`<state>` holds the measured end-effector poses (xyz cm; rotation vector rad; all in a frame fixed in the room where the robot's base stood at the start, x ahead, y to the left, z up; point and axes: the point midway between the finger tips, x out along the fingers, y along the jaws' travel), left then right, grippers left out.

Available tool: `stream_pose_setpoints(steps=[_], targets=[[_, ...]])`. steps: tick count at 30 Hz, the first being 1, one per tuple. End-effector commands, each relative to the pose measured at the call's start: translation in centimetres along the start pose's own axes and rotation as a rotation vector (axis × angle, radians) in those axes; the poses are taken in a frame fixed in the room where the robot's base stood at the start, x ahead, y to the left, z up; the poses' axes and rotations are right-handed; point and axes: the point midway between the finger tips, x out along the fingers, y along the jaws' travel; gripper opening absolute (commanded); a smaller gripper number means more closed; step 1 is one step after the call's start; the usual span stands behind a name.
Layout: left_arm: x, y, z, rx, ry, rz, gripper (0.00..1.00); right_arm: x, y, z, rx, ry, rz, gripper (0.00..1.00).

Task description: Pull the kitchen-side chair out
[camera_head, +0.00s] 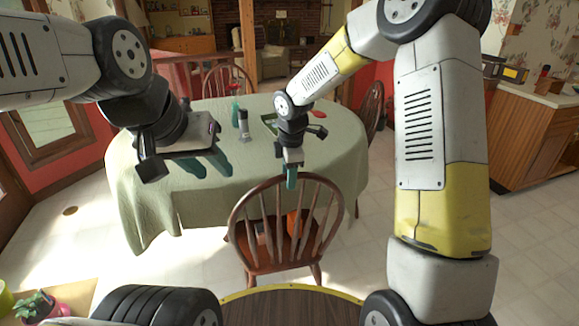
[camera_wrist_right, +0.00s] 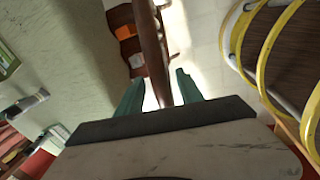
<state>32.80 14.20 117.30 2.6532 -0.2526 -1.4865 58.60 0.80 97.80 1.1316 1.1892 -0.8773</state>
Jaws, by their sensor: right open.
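A brown wooden chair (camera_head: 283,262) with a curved spindle back stands at the near side of the table, its back toward me. My right gripper (camera_head: 291,180) is open at the top of this chair's back. In the right wrist view the chair's top rail (camera_wrist_right: 153,48) runs between the two teal fingers of the right gripper (camera_wrist_right: 160,92), with gaps beside it; I cannot tell how deep it sits. My left gripper (camera_head: 208,163) is open and empty, above the left part of the table. An orange item (camera_head: 294,222) shows through the spindles.
An oval table with a pale green cloth (camera_head: 140,180) fills the middle and carries several small items. Other chairs stand at its right (camera_head: 372,108) and far side (camera_head: 226,78). A wooden kitchen counter (camera_head: 530,135) is at the right. Tiled floor lies clear left and right.

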Motion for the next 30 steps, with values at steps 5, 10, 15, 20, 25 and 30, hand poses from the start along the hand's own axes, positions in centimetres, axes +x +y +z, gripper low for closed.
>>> stream_pose_setpoints(steps=[5, 10, 15, 20, 25, 30], targets=[[0.00, 0.00, 0.00, 0.000, 0.000, 0.000, 0.36, 0.03, -0.01, 0.01, 0.000, 0.000, 0.000, 0.44], [0.00, 0.00, 0.00, 0.000, 0.000, 0.000, 0.36, 0.01, -0.02, 0.02, 0.001, 0.000, 0.000, 0.16], [0.00, 0.00, 0.00, 0.000, 0.000, 0.000, 0.36, 0.00, -0.02, 0.02, 0.001, 0.000, 0.000, 0.00], [0.00, 0.00, 0.00, 0.000, 0.000, 0.000, 0.36, -0.01, -0.02, 0.02, 0.001, 0.000, -0.001, 0.00], [0.00, 0.00, 0.00, 0.000, 0.000, 0.000, 0.36, -0.02, -0.02, 0.03, 0.001, 0.000, -0.001, 0.00], [0.00, 0.00, 0.00, 0.000, 0.000, 0.000, 0.36, -0.02, -0.02, 0.03, 0.002, 0.000, -0.001, 0.00]])
